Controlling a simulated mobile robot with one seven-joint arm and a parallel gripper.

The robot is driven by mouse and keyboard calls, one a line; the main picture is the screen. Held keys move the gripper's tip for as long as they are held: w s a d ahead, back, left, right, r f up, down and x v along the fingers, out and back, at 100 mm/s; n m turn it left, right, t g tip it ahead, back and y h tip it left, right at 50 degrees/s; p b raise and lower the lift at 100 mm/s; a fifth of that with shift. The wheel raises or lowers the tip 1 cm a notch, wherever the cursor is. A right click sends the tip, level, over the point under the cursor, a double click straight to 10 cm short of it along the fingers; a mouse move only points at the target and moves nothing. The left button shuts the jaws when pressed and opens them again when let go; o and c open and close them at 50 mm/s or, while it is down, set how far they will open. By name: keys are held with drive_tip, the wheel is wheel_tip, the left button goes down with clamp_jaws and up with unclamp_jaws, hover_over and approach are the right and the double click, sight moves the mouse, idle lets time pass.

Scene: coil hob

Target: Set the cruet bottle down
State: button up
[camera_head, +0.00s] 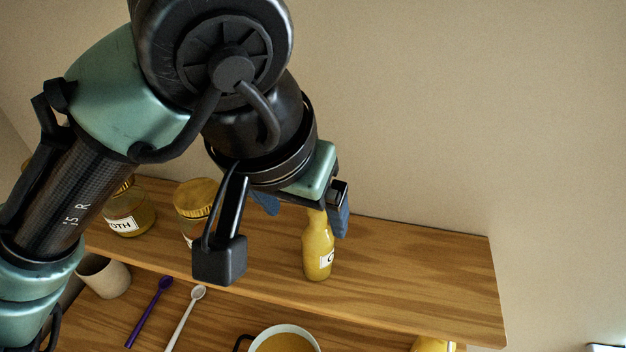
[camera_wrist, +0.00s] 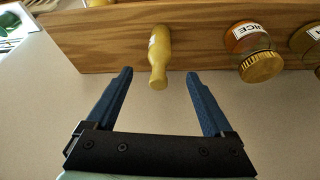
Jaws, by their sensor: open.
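The cruet bottle (camera_head: 319,250) is yellow with a white label and stands upright on the wooden shelf (camera_head: 440,270). In the wrist view the bottle (camera_wrist: 158,57) shows between and just beyond the fingertips. My gripper (camera_wrist: 158,80) is open, with its two blue fingers apart on either side of the bottle's neck end and clear gaps on both sides. In the head view my gripper (camera_head: 305,212) is at the bottle's top, and the bottle's upper end is partly hidden by it.
Jars with gold lids (camera_head: 196,198) stand on the shelf left of the bottle; one jar (camera_wrist: 250,50) shows in the wrist view. Below are a beige cup (camera_head: 104,277), a purple spoon (camera_head: 150,312), a white spoon (camera_head: 186,318) and a pot (camera_head: 285,335). The shelf's right part is clear.

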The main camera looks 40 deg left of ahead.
drive_tip(key=shift+s+r, duration=0.1)
drive_tip(key=shift+r, duration=0.2)
drive_tip(key=w+d+r+m+t+h, duration=0.5)
drive_tip(key=w+d+r+t, duration=0.7)
drive_tip(key=d+r, duration=0.45)
drive_tip(key=d+r+m+t+h, duration=0.15)
drive_tip(key=d+r+t, duration=0.25)
drive_tip(key=r, duration=0.5)
drive_tip(key=s+a+r+n+t+y, duration=0.1)
drive_tip(key=s+r+n+t+y, duration=0.2)
drive_tip(key=s+r+t+y, duration=0.2)
drive_tip(key=shift+s+t+y, duration=0.35)
drive_tip(key=shift+s+t, duration=0.65)
drive_tip(key=shift+s, duration=0.05)
